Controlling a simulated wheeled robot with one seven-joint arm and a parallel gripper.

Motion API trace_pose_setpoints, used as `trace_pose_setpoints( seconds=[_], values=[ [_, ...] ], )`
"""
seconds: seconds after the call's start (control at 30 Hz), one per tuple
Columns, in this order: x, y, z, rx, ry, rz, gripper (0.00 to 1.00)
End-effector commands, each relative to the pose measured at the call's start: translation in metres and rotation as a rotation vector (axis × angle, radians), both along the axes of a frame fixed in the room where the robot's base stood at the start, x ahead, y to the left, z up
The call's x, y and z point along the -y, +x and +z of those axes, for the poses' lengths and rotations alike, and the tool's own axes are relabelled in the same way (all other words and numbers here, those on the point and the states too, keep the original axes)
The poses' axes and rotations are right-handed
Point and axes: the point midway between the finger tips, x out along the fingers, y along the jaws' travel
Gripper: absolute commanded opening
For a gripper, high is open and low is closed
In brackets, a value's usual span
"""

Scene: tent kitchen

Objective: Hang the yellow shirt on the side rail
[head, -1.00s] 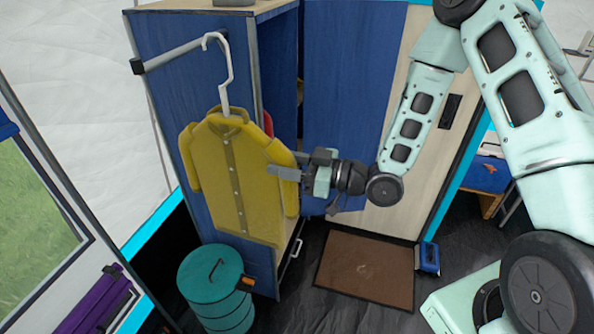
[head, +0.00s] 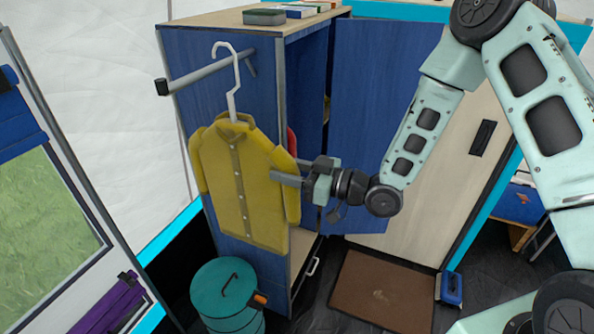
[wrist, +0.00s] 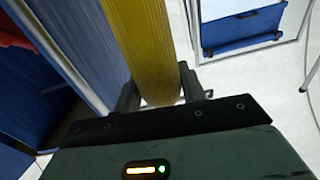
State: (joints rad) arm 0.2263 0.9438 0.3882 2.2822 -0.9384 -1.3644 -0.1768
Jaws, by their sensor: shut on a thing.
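The yellow shirt (head: 240,190) hangs upright on a white hanger (head: 231,100) in the head view. My gripper (head: 288,174) is shut on the shirt at its right side, near the sleeve. In the wrist view the yellow cloth (wrist: 140,45) runs between the fingers (wrist: 160,95). The side rail (head: 195,77) sticks out from the blue cabinet's side, with a dark cap at its free end. The hanger's hook overlaps the rail in the picture, its curved top above it. I cannot tell whether hook and rail touch.
The blue cabinet (head: 200,115) stands behind the shirt, its door (head: 365,110) open to the right. A teal drum (head: 225,290) stands below the shirt. A brown mat (head: 385,290) lies on the floor. A red garment (head: 292,142) shows inside the cabinet.

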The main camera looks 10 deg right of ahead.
Motion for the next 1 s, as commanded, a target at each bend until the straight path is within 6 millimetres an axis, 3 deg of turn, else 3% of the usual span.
trace_pose_setpoints(
  seconds=[0.57, 0.7, 1.0],
  values=[
    [-0.035, 0.027, 0.002, 0.003, 0.003, 0.000, 0.00],
    [-0.034, 0.027, -0.015, 0.002, 0.002, -0.001, 0.00],
    [-0.034, 0.027, -0.032, 0.003, 0.002, 0.000, 0.00]
  ],
)
